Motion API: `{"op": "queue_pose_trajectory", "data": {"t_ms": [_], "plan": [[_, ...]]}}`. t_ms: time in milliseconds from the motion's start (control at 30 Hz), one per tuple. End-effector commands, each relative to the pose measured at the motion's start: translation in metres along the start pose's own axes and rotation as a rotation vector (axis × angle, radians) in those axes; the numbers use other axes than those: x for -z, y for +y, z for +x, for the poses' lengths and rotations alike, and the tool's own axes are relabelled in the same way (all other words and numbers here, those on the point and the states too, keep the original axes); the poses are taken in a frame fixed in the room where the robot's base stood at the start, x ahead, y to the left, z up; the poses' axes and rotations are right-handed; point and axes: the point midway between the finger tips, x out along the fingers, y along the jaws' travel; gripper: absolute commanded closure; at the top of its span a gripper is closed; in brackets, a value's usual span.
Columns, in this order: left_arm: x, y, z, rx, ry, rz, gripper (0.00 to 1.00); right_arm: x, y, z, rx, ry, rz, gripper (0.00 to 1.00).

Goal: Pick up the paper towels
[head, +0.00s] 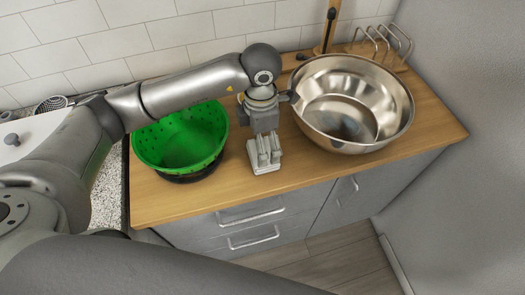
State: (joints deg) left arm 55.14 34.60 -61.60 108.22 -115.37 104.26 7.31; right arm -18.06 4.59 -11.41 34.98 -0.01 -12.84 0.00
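I see no paper towels that I can make out in the head view. My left gripper (265,157) points down over the wooden counter (225,193), between a green colander and a large metal bowl. Its fingers look close together, but the angle does not show clearly whether they are open or shut. I see nothing clearly held in it. My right gripper is out of view.
The green colander (180,140) sits left of the gripper, on a dark base. The shiny metal bowl (352,105) stands to the right. A wire rack (385,42) and a wooden upright (329,25) are behind it. Grey drawers (240,222) are below.

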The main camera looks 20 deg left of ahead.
Motion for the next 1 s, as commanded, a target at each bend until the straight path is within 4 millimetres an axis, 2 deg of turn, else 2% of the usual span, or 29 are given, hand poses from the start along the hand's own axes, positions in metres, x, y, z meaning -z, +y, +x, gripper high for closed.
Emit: {"op": "queue_pose_trajectory", "data": {"t_ms": [200, 400, 633, 667, 867, 1000], "plan": [[-0.002, -0.002, 0.024, 0.006, 0.004, 0.000, 0.00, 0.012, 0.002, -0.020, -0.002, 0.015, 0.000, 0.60], [-0.003, -0.001, 0.048, 0.003, 0.001, 0.001, 0.00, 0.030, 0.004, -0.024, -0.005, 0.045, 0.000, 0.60], [-0.003, 0.000, 0.051, 0.001, 0.001, 0.002, 0.00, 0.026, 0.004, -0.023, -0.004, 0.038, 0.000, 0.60], [-0.003, 0.000, 0.051, 0.001, 0.000, 0.002, 0.01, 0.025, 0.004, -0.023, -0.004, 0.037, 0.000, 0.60], [-0.003, 0.000, 0.051, 0.001, 0.000, 0.001, 0.27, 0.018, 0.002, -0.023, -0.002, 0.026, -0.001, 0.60], [-0.003, 0.000, 0.050, 0.001, 0.000, 0.001, 0.32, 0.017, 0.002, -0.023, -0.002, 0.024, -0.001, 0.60]]}}
